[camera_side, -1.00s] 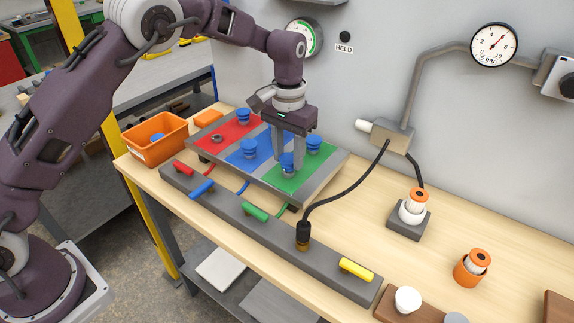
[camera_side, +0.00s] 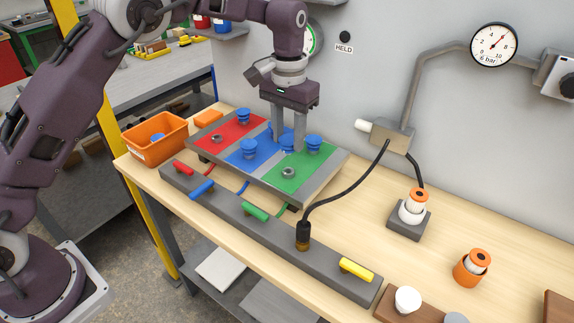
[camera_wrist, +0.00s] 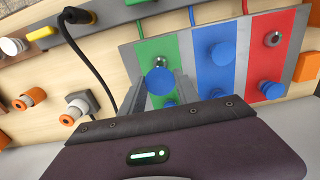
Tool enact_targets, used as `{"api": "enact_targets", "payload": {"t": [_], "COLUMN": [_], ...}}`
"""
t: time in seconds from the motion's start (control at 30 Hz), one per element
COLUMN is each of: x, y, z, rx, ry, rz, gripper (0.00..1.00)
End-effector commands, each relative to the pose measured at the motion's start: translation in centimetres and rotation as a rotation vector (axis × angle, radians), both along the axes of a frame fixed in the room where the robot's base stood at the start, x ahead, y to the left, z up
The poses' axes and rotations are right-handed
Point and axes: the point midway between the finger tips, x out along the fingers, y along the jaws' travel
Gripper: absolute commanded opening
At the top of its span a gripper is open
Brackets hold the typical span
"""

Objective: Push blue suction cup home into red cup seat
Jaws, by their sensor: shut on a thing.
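My gripper (camera_side: 287,148) is shut on a blue suction cup (camera_side: 287,140) above the panel, near the border of the blue and green strips. The held cup shows as a round blue disc (camera_wrist: 160,81) in the wrist view. The red strip (camera_side: 228,130) has a bare metal cup seat (camera_side: 217,138) near its front end, also in the wrist view (camera_wrist: 273,38). Another blue cup (camera_side: 243,115) sits at the back of the red strip. The green strip's front seat (camera_side: 288,172) is bare.
Blue cups stand on the blue strip (camera_side: 248,148) and at the back of the green strip (camera_side: 314,143). An orange bin (camera_side: 155,150) is left of the panel. A grey bar with coloured levers (camera_side: 255,212) and a black hose (camera_side: 345,180) lie in front and right.

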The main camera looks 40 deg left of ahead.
Motion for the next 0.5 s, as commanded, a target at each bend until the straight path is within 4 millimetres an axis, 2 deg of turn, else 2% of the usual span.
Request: {"api": "enact_targets", "payload": {"t": [0.1, 0.37, 0.43, 0.5], "x": [0.0, 0.0, 0.1, 0.5], "y": [0.0, 0.1, 0.7, 2.2], "z": [0.6, 0.6, 0.7, 0.7], "rx": [0.0, 0.0, 0.0, 0.001], "ry": [0.0, 0.0, 0.0, 0.001], "rz": [0.001, 0.001, 0.003, 0.006], "gripper": [0.0, 0.0, 0.0, 0.0]}}
